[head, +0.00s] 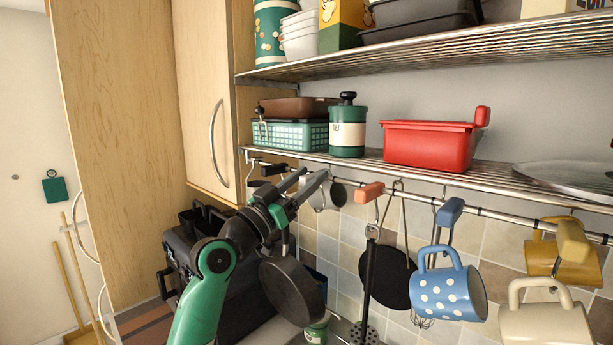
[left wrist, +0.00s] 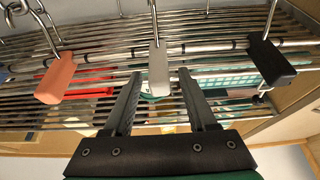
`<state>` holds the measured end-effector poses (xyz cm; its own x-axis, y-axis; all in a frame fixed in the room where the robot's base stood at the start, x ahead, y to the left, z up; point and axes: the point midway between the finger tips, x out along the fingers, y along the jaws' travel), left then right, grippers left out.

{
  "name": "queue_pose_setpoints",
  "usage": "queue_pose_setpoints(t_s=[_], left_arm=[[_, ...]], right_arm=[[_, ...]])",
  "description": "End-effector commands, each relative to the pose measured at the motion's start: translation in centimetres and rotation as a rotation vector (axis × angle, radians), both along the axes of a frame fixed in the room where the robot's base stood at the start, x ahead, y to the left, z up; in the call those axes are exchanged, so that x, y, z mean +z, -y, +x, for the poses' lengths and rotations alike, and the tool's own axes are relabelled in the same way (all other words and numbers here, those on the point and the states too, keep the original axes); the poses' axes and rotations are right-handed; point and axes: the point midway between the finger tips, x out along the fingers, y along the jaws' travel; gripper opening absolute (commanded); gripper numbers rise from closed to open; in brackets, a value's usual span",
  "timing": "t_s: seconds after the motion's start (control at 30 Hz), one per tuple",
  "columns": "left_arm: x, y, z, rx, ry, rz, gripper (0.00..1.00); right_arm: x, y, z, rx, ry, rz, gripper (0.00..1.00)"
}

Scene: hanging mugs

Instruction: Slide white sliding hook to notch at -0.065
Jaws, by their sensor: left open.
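The white sliding hook (left wrist: 158,70) hangs on the rail, its pale block in the middle of the left wrist view. My left gripper (left wrist: 160,76) is open, with one finger on each side of the block and gaps showing on both sides. In the head view my left gripper (head: 312,178) is at the rail's left part and largely covers the white hook there. The metal rail (head: 420,202) runs under the lower shelf and has dark notch marks; no numbers can be read. My right gripper is not in view.
An orange hook (head: 369,192), blue hook (head: 449,211) and tan hook (head: 572,243) sit further right on the rail. A black hook (left wrist: 268,62) is on the other side. A black pan (head: 292,288), polka-dot mug (head: 450,292) and cream mug (head: 545,325) hang below.

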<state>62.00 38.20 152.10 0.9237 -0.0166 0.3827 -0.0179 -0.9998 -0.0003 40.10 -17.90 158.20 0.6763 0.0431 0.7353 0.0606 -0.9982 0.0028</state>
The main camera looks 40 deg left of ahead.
Motion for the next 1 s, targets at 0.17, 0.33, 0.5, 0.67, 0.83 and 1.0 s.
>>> queue_pose_setpoints(t_s=[0.17,0.33,0.5,0.67,0.83,1.0], left_arm=[[-0.02,0.0,-0.02,0.0,0.0,0.0,0.45],[-0.02,0.0,-0.03,0.0,0.0,0.0,0.14],[-0.03,0.0,-0.04,0.0,0.0,0.0,0.0],[-0.03,0.0,-0.04,0.0,0.0,0.0,0.0],[-0.03,0.0,-0.04,0.0,0.0,-0.001,0.0],[-0.02,0.0,-0.05,0.0,0.0,-0.001,0.0]], right_arm=[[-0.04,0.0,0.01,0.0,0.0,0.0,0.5],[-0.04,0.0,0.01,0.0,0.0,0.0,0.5],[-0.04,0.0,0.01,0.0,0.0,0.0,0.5],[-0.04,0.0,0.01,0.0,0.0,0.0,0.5],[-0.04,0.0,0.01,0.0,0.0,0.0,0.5],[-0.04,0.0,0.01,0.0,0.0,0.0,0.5]])
